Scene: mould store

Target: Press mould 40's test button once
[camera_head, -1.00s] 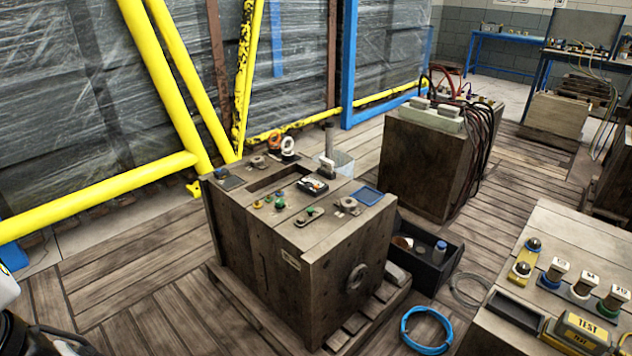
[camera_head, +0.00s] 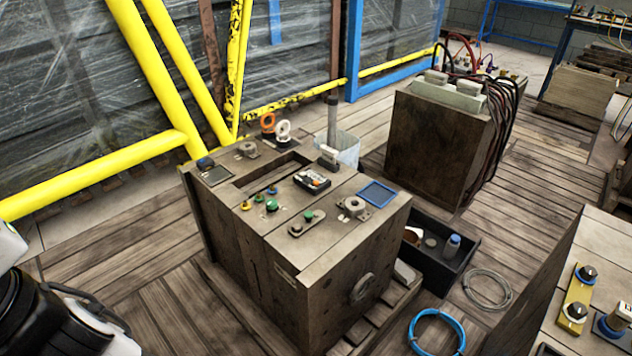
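A brown mould block (camera_head: 240,262) stands on a pallet in the middle of the view. Its top carries a green button (camera_head: 272,206), a second green button (camera_head: 308,214) on a grey plate, and small yellow and blue-topped knobs (camera_head: 259,196). A small label (camera_head: 285,272) on its side is too small to read. A second mould (camera_head: 570,300) is cut off at the lower right. I cannot tell which one is mould 40. Part of my arm shows at the lower left, apart from the moulds. My gripper's fingers are not in view.
A black open bin (camera_head: 460,270), a blue cable coil (camera_head: 437,332) and a grey coil (camera_head: 487,290) lie on the floor between the moulds. Another block (camera_head: 430,150) with red and black hoses stands behind. Yellow rails (camera_head: 90,178) run at left. Plank floor (camera_head: 110,250) is clear at left.

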